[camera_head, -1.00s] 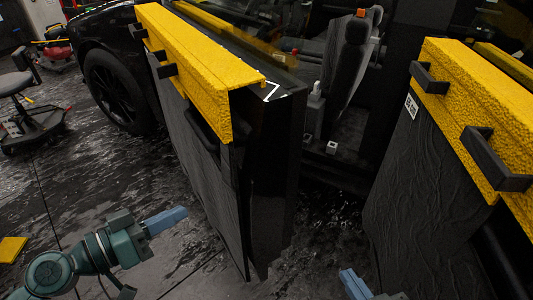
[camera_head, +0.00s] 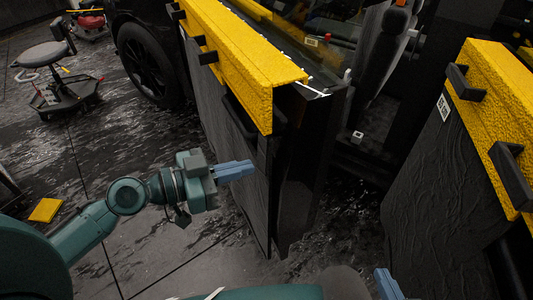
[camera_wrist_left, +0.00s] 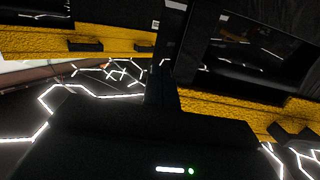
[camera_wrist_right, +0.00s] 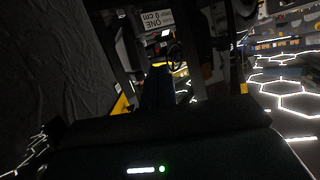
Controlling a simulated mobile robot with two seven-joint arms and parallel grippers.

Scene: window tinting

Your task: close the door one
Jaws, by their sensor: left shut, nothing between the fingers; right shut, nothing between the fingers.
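A dark car door (camera_head: 270,190), topped with a yellow pad (camera_head: 245,75), stands open in the middle of the head view. A second dark door (camera_head: 430,200), also with a yellow padded top, is at the right and carries a small white label (camera_head: 444,107). In the right wrist view a label (camera_wrist_right: 158,20) reads "ONE"; I cannot tell which door bears it. My left gripper (camera_head: 250,168) is shut and empty, beside the middle door's outer face near its free edge; contact is unclear. My right gripper (camera_head: 386,284) is shut and empty at the bottom edge, mostly out of view.
The car's wheel (camera_head: 147,60) and dark body are behind the middle door. A gap with floor lies between the two doors. A rolling stool (camera_head: 50,75) stands at the upper left, and a yellow piece (camera_head: 45,210) lies on the floor.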

